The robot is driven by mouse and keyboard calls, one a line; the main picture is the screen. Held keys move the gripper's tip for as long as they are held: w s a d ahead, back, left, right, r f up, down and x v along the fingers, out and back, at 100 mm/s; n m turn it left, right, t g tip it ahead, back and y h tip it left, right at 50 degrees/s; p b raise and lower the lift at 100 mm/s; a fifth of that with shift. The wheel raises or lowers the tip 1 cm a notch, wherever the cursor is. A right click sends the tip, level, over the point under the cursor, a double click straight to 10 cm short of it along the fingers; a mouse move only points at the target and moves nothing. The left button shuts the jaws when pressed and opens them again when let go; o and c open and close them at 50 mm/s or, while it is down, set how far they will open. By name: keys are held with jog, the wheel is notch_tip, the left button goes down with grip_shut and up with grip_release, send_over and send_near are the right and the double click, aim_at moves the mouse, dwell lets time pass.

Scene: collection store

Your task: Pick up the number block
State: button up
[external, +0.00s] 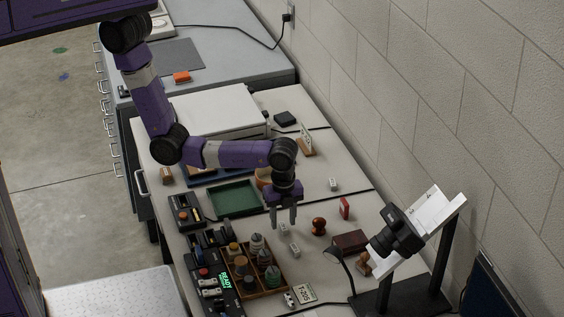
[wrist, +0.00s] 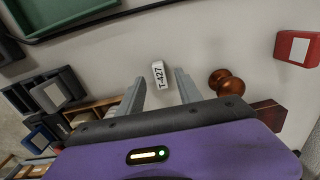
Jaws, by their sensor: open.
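A small white number block (wrist: 158,75) marked T-427 shows in the wrist view, between the lines of my two fingers and a little beyond their tips. My gripper (wrist: 160,82) is open and empty, pointing down toward the table. In the external view my gripper (external: 283,222) hangs over the table with its fingers apart. Small pale blocks lie at its fingertips (external: 283,229) and just below right (external: 295,249); their markings are too small to read there. Another pale block (external: 333,184) lies farther back to the right.
A green tray (external: 217,209) lies left of my gripper. A wooden rack (external: 262,294) of bottles stands in front. A round wooden stamp (external: 319,226) and a red block (external: 344,208) stand to the right. A camera (external: 396,233) and stand are farther right.

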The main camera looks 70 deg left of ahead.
aim_at(283, 226)
jog(key=shift+f, duration=0.8)
jog(key=shift+c, duration=0.4)
grip_shut()
notch_tip(283, 226, up, 10)
jog(key=shift+b, duration=0.35)
